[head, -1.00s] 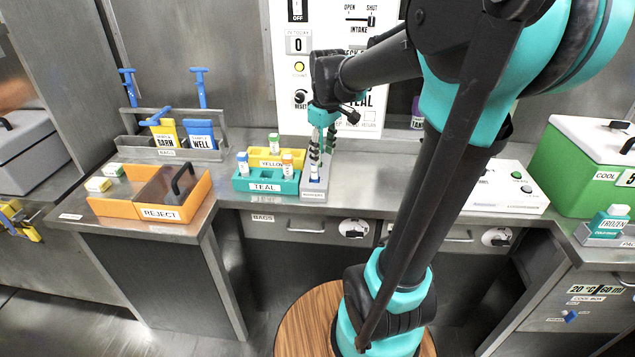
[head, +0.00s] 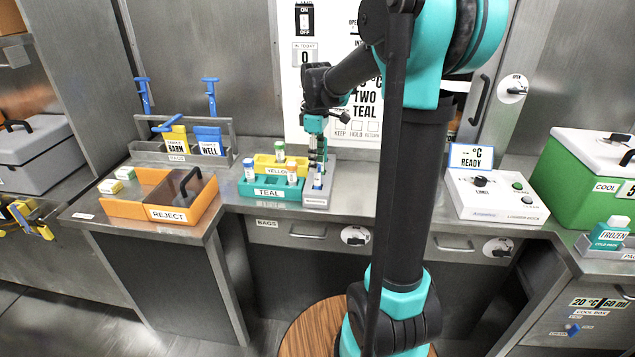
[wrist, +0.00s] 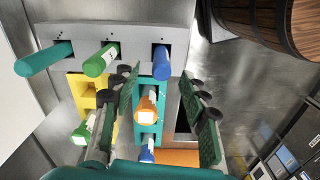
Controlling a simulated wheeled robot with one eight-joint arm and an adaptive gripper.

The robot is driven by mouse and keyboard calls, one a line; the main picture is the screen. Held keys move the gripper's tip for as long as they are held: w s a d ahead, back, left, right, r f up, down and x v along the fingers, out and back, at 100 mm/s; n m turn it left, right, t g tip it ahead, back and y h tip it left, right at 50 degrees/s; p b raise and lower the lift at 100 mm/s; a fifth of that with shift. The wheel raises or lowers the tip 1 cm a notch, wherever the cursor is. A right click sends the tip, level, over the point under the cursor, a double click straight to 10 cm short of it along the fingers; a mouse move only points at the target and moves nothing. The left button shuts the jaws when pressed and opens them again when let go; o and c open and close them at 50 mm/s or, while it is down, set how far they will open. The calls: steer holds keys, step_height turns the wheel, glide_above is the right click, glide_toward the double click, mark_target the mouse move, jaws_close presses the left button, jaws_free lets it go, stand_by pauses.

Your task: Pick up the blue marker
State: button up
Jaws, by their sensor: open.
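The blue marker (wrist: 161,62) stands in the end slot of a grey marker rack (wrist: 120,40) in the wrist view. A green marker (wrist: 101,61) and a teal marker (wrist: 44,59) are in the same rack. My gripper (wrist: 162,84) is open, with one finger on each side of the blue marker's line and nothing held. In the head view my gripper (head: 316,148) points down over the grey rack (head: 319,188) and hides most of the markers.
Beside the rack are a teal tube holder (head: 270,190) and a yellow one (head: 263,166) with capped tubes. An orange reject bin (head: 170,212) stands left. The counter to the rack's right is clear.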

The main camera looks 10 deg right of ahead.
mark_target(317, 177)
steer(key=shift+s+f, duration=0.1)
steer(key=shift+f, duration=3.25)
steer(key=shift+c, duration=0.2)
jaws_close()
